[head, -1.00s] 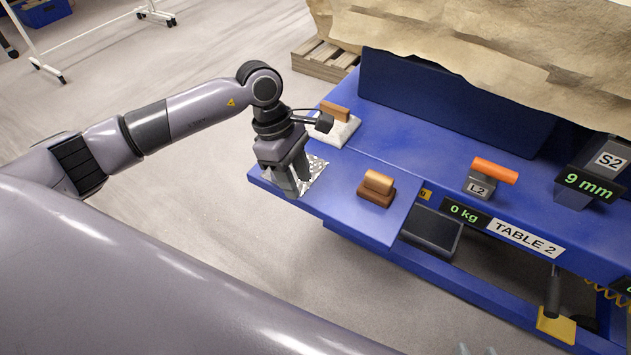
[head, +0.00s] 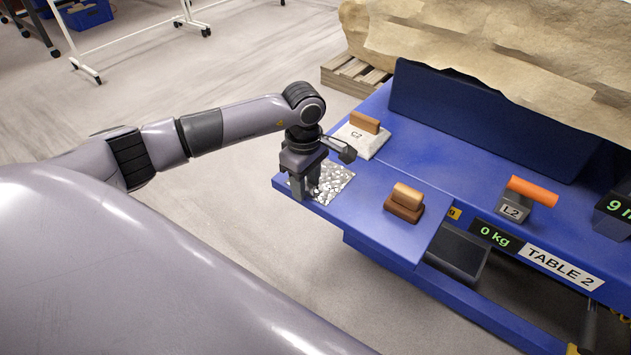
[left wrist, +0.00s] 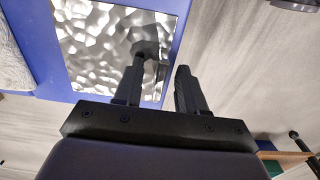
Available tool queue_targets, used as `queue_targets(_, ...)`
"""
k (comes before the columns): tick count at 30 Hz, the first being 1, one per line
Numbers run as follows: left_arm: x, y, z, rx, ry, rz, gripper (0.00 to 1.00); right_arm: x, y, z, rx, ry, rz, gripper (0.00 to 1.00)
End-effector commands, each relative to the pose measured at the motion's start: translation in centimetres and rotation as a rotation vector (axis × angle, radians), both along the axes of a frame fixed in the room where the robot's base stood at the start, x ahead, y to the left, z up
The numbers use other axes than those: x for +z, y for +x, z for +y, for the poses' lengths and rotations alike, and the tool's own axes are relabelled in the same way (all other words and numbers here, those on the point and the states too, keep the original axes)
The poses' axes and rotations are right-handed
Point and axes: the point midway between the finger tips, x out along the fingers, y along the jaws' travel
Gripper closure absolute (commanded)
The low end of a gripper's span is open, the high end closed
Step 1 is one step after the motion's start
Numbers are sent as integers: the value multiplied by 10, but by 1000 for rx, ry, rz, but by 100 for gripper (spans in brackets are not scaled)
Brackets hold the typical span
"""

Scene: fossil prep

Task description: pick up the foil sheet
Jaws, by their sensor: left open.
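The foil sheet (head: 334,182) is a crumpled silver square lying at the left corner of the blue table (head: 385,225). In the left wrist view the foil (left wrist: 95,45) fills the upper left, close to the table's edge. My left gripper (head: 307,196) is over the sheet's near edge, pointing down, and hides part of it. In the left wrist view its two fingers (left wrist: 160,75) are apart, one in front of the foil and the other beyond the table edge over the floor. Whether the fingers touch the foil is unclear. My right gripper is not in view.
A white block with a brown handle marked C2 (head: 362,142) stands behind the foil. Farther right are a grey block with an orange handle (head: 530,198) and a 0 kg display (head: 495,237). Open floor lies left.

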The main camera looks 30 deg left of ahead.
Motion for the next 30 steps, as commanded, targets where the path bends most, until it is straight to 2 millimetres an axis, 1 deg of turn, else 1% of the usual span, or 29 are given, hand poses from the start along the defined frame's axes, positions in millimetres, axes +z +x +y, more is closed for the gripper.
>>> queue_targets(3, 1, 0, 0, 0, 0, 0, 60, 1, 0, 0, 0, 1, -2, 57)
queue_targets(5, 1, 0, 0, 1, 0, 0, 79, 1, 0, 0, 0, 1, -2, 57)
queue_targets(6, 1, 0, 0, 1, 0, 0, 92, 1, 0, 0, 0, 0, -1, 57)
queue_targets(7, 1, 0, 0, 1, 0, 0, 100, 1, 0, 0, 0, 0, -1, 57)
queue_targets(16, 1, 0, 0, 1, 0, 0, 100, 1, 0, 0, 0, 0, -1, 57)
queue_targets(20, 5, 0, 0, 1, 0, -1, 100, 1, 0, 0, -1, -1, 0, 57)
queue_targets(23, 13, 1, 0, 2, 0, -2, 100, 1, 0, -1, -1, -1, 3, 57)
queue_targets(26, 28, 1, 0, 2, 0, -4, 100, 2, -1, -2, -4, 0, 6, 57)
queue_targets(29, 49, 1, 0, 1, 0, -5, 100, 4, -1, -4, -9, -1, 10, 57)
queue_targets(30, 60, 1, 0, 0, 0, -6, 100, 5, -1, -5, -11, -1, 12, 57)
